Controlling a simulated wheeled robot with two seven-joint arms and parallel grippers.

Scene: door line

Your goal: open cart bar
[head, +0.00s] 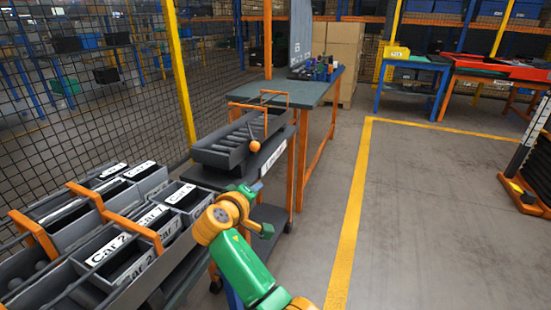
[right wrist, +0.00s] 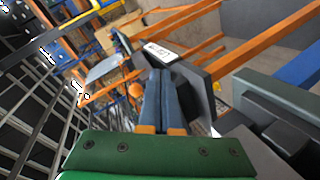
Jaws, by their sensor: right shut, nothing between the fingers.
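My right gripper (head: 258,186) is in front of the cart, below and apart from the knob. In the right wrist view its blue-grey fingers (right wrist: 163,100) are together and empty, pointing toward the cart's label (right wrist: 160,50). The knob also shows there, left of the fingers (right wrist: 135,90). My left gripper is out of view.
Grey bins (head: 150,215) labelled "Car" with orange bars fill the lower left. A mesh fence (head: 80,90) runs along the left. A green-topped table (head: 310,92) stands behind the cart.

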